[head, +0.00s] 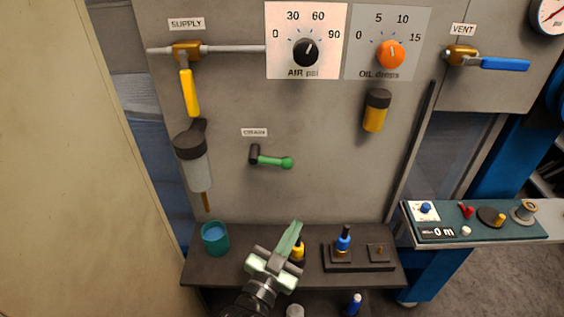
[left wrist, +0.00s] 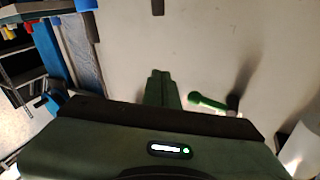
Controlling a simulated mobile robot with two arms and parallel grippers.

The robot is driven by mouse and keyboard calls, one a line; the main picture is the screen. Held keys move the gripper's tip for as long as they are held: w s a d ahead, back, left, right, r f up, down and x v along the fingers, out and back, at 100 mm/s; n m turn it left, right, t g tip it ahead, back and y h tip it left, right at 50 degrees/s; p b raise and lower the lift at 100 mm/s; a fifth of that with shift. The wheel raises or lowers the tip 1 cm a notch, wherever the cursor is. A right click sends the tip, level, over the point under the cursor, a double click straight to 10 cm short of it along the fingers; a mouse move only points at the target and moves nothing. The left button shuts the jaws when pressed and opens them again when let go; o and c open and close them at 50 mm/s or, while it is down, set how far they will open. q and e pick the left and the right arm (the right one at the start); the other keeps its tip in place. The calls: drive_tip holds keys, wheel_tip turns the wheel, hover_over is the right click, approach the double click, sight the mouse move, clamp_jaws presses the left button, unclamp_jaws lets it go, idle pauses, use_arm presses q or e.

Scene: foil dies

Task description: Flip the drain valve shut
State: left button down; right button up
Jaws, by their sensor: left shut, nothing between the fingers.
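The drain valve is a small green lever (head: 273,161) on a dark pivot (head: 254,155), mounted on the grey panel under a small label (head: 254,132) that is hard to read. The lever lies nearly level, its round green knob pointing right. My left gripper (head: 295,228) is shut and empty, below and slightly right of the lever, apart from it, in front of the shelf. In the left wrist view my shut fingers (left wrist: 160,88) point at the panel, and the green lever (left wrist: 208,103) shows just right of them. My right gripper is not in view.
The yellow supply lever (head: 189,92) hangs down, with a filter bowl (head: 195,165) below it. The blue vent lever (head: 505,64) points right. The shelf (head: 225,272) holds a teal cup (head: 215,238) and small bottles, including a blue one (head: 343,240). The panel around the green lever is clear.

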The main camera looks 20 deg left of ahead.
sight(278, 163)
use_arm(q)
drive_tip(key=a+r+n+t+y, duration=0.4)
drive_tip(key=r+y, duration=0.3)
drive_tip(key=r, duration=0.3)
drive_tip(key=shift+s+t+p, duration=0.3)
drive_tip(key=shift+s+t, duration=0.05)
drive_tip(key=shift+t, duration=0.05)
drive_tip(key=w, duration=0.3)
drive_tip(key=w+a+r+b, duration=0.1)
drive_tip(key=w, duration=0.2)
drive_tip(key=w+a+r, duration=0.1)
drive_tip(key=w, duration=0.2)
drive_tip(key=shift+r+b, duration=0.2)
drive_tip(key=shift+b, duration=0.2)
drive_tip(key=shift+w+a+f+b, duration=0.1)
drive_tip(key=shift+a+f+b, duration=0.1)
drive_tip(key=shift+f+b, duration=0.55)
drive_tip(key=shift+w+r, duration=0.1)
